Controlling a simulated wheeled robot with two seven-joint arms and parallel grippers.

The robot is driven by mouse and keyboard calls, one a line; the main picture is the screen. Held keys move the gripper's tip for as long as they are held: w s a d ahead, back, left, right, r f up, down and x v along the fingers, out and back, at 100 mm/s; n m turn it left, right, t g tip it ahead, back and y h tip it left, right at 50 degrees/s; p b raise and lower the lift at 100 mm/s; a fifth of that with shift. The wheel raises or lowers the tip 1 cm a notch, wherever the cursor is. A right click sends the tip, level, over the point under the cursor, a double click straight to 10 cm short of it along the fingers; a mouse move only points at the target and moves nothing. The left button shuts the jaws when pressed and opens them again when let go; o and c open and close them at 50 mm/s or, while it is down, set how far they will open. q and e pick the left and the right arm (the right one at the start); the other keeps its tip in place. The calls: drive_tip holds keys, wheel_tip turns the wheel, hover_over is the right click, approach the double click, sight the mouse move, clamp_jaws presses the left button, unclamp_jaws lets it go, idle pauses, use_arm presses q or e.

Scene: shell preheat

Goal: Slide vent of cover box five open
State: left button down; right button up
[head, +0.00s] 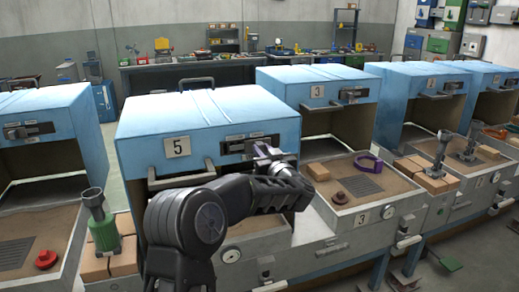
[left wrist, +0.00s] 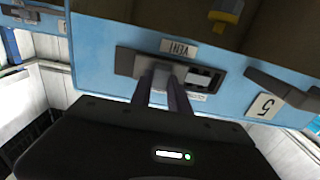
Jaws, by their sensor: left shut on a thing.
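Cover box five (head: 140,150) is a blue hood with a "5" plate (head: 177,146) on its front, in the middle of the head view. Its vent (head: 232,146) is a dark slotted plate to the right of the number, partly hidden by my gripper. In the left wrist view the vent plate (left wrist: 126,61) shows upside down beside a "VENT" label (left wrist: 180,48), with dark and pale slots right of the fingers. My left gripper (head: 262,152) is shut on the vent's knob (left wrist: 160,84). My right gripper is not in view.
A green-based tool (head: 104,235) stands on bricks at the left. Box five's front handle (head: 180,180) lies just below its number.

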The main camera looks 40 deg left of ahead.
use_arm(q)
drive_tip(key=shift+w+d, duration=0.15)
drive_tip(key=shift+d, duration=0.15)
drive_tip(key=c, duration=1.3)
unclamp_jaws()
drive_tip(key=shift+d, duration=0.1)
drive_tip(key=shift+o, duration=0.3)
drive_tip(key=b+v, duration=0.1)
drive_tip(key=v, duration=0.6)
drive_tip(key=shift+s+d, duration=0.2)
drive_tip(key=shift+s, duration=0.1)
